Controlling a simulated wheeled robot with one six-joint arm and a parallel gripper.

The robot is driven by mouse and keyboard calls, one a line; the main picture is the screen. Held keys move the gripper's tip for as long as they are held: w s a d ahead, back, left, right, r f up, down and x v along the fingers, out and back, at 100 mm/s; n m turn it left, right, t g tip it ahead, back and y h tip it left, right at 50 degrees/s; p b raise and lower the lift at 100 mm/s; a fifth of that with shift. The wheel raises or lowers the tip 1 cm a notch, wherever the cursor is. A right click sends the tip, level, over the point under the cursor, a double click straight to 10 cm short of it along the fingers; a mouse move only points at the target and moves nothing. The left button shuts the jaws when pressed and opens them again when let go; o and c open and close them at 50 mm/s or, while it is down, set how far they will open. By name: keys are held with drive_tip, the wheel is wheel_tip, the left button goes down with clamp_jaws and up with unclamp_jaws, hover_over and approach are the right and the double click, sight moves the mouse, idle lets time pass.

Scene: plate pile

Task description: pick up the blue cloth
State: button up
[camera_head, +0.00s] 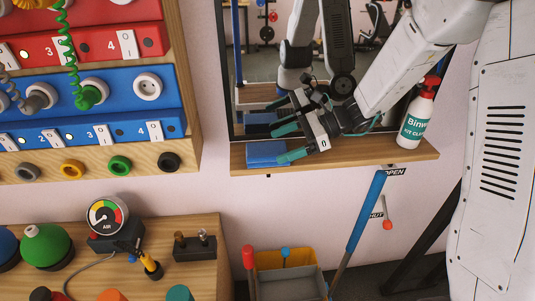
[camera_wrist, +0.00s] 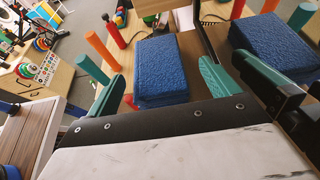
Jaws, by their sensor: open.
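The blue cloth (camera_head: 266,153) is a folded, thick blue block lying on the wooden shelf (camera_head: 355,152) below the mirror. In the wrist view the blue cloth (camera_wrist: 161,68) shows a rough top and lies just ahead, between the lines of the two teal fingers. My gripper (camera_head: 287,143) is open, and its teal fingertips are at the cloth's right end in the head view. The gripper also shows in the wrist view (camera_wrist: 160,86), with nothing clamped. I cannot tell whether a finger touches the cloth.
The mirror (camera_head: 262,95) stands right behind the shelf and reflects the cloth and gripper. A white spray bottle (camera_head: 417,115) with a red top stands at the shelf's right end. A blue-handled tool (camera_head: 364,215) leans below. A panel of sockets (camera_head: 85,100) is at left.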

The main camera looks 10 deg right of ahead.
sight(274, 148)
drive_tip(key=x, duration=0.4)
drive_tip(key=shift+s+a+f, duration=0.15)
drive_tip(key=shift+a+f, duration=0.05)
drive_tip(key=shift+f, duration=0.05)
drive_tip(key=c, duration=1.1)
drive_tip(key=shift+o, duration=0.2)
drive_tip(key=shift+r, duration=0.15)
